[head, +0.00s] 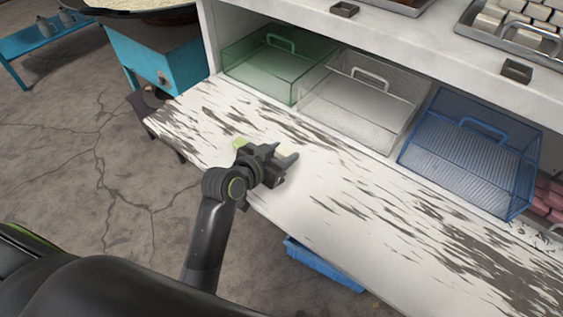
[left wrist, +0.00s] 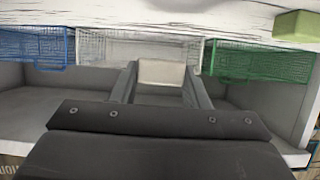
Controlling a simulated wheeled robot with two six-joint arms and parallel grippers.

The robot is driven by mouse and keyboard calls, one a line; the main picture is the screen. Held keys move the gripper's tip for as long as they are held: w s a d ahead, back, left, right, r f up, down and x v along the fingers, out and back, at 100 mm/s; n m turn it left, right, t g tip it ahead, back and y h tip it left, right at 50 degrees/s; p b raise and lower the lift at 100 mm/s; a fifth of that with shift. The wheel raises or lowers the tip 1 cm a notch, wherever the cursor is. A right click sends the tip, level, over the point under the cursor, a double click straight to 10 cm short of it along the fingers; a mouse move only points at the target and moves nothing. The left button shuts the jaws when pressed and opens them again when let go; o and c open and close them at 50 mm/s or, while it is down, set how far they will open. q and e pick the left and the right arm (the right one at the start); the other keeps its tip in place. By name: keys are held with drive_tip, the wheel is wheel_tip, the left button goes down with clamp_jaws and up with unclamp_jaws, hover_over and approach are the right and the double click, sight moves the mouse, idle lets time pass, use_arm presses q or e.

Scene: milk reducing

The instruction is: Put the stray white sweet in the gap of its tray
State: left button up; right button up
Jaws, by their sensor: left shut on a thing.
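My left gripper (head: 284,162) is above the weathered white counter board, left of the picture's middle in the head view. It is shut on a small white sweet (head: 287,150). In the left wrist view the white sweet (left wrist: 162,73) sits between the two fingers of my left gripper (left wrist: 161,82). A metal tray (head: 484,41) with several white sweets in rows stands on the upper shelf at the top right of the head view, partly cut by the frame. I cannot make out its gap clearly. My right gripper is not in view.
A green sweet (head: 240,143) lies on the board beside my gripper; it also shows in the left wrist view (left wrist: 297,27). Green (head: 248,68), white (head: 345,105) and blue (head: 450,150) mesh baskets stand under the shelf. The board's right part is clear.

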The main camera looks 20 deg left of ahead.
use_arm(q)
wheel_tip(320, 180, up, 4)
drive_tip(key=shift+r, duration=0.15)
wheel_tip(320, 180, up, 9)
drive_tip(key=w+a+n+y+p, duration=0.1)
drive_tip(key=p, duration=0.1)
wheel_tip(320, 180, up, 10)
drive_tip(key=r+n+y+p, duration=0.1)
drive_tip(key=n+y, duration=0.2)
drive_tip(key=y, duration=0.1)
hover_over(281, 153)
drive_tip(key=a, duration=0.4)
drive_tip(key=shift+s+a+f+t, duration=0.1)
drive_tip(key=shift+s+f+t, duration=0.15)
drive_tip(key=shift+s+t, duration=0.1)
